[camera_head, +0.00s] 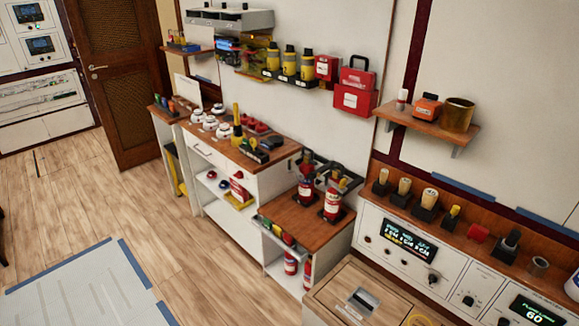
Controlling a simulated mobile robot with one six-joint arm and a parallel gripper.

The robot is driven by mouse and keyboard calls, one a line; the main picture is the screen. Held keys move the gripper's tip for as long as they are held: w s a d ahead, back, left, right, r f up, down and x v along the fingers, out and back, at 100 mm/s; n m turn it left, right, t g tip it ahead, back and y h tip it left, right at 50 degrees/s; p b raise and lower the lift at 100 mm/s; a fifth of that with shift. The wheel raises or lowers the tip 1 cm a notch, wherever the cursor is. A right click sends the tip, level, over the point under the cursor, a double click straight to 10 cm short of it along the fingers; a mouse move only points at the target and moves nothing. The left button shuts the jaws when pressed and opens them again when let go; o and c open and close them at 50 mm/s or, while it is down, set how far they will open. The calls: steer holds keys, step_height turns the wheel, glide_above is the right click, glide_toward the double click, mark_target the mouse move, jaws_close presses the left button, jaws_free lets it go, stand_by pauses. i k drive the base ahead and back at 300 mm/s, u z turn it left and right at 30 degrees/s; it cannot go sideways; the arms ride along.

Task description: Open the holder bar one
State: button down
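Two red fire extinguishers, a left one (305,190) and a right one (332,204), stand upright on a low wooden-topped cabinet against the wall. Black holder parts (350,182) show behind and beside them near the wall. Whether a bar crosses in front of either extinguisher is too small to tell, and I cannot tell which bar is number one. My gripper is not in view.
A taller white cabinet (228,190) with several items on top stands to the left. A control console (420,258) is on the right. A wooden shelf (430,126) juts from the wall above. Wooden floor (150,225) at left is clear.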

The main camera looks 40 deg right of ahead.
mark_target(294, 168)
steer(key=z, duration=0.05)
steer(key=i, duration=1.3)
